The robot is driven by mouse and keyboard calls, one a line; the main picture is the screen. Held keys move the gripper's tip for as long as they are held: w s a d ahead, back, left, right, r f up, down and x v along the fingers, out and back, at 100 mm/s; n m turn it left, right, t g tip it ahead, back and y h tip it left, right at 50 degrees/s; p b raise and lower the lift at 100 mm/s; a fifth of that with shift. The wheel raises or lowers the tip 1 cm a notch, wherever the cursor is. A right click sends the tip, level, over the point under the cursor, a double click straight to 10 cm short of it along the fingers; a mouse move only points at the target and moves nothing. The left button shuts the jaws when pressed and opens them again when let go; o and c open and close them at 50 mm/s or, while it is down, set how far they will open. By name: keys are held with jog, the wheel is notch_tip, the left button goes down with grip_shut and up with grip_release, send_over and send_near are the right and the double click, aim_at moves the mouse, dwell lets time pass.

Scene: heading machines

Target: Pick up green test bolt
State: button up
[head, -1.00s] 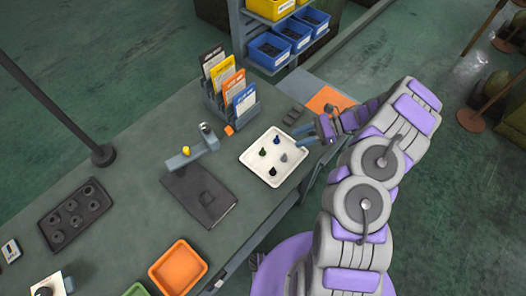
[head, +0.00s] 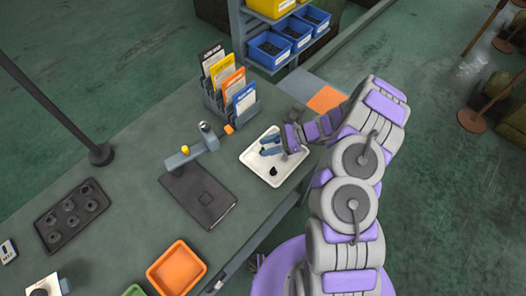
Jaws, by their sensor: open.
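A white tray (head: 258,172) lies on the bench near its right edge. My gripper (head: 265,146) is over the tray with its two blue fingers apart, pointing left. It holds nothing that I can see. The green test bolt cannot be made out clearly; the fingers and wrist cover the part of the tray where several bolts stood. One dark bolt (head: 273,171) stands uncovered in the tray, below the fingers in the picture.
A rack of coloured cards (head: 230,100) stands behind the tray. A bench fixture (head: 193,152) and a dark plate (head: 198,194) are to the left. An orange bin (head: 177,268) sits nearer the front, and a black holed tray (head: 73,215) is far left.

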jog(key=shift+a+f, duration=0.1)
jog(key=shift+a, duration=0.25)
grip_shut()
dwell(0.4)
